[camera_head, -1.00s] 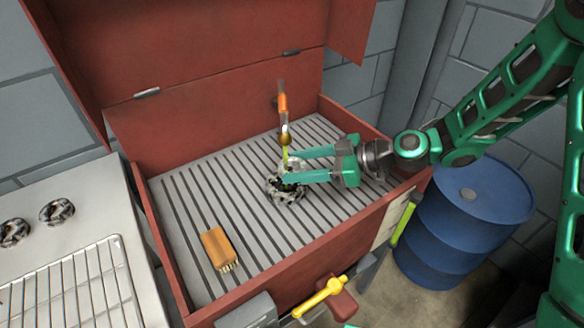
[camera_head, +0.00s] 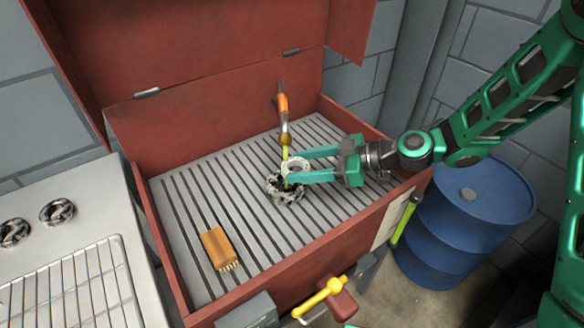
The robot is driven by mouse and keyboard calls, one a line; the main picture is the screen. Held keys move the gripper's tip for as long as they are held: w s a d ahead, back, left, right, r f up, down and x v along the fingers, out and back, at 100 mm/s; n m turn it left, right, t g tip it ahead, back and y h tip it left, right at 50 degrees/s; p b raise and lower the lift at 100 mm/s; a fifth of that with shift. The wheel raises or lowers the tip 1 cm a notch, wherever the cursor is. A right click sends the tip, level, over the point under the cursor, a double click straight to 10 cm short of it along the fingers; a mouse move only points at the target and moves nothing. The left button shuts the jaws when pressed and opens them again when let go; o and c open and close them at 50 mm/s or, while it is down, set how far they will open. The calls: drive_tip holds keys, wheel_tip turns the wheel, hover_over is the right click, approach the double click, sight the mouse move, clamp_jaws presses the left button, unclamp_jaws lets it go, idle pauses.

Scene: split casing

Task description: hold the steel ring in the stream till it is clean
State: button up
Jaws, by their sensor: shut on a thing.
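My gripper (camera_head: 288,166) is shut on the steel ring (camera_head: 299,166), over the slatted floor of the red wash basin (camera_head: 185,195). The ring shows a pale upper rim with some dark marks. A yellow-green stream (camera_head: 285,152) falls from the orange-handled nozzle (camera_head: 283,110) onto or just beside the ring's left part. Directly below is a speckled black-and-white round patch (camera_head: 285,192); I cannot tell whether it is a separate part or splash. The ring's lower side is partly hidden by the green fingers.
An orange brush (camera_head: 216,248) lies on the slats at front left. Two dark speckled rings (camera_head: 57,211) (camera_head: 14,233) lie on the pale bench at left, near a wire rack (camera_head: 70,290). A yellow valve lever (camera_head: 324,297) is at the basin's front. A blue barrel (camera_head: 465,220) stands at right.

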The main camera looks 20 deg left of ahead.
drive_tip(key=shift+s, duration=0.15)
drive_tip(key=s+d, duration=0.2)
drive_tip(key=s, duration=0.5)
drive_tip(key=shift+s+d, duration=0.15)
drive_tip(key=shift+d, duration=0.1)
idle(0.3)
idle(1.4)
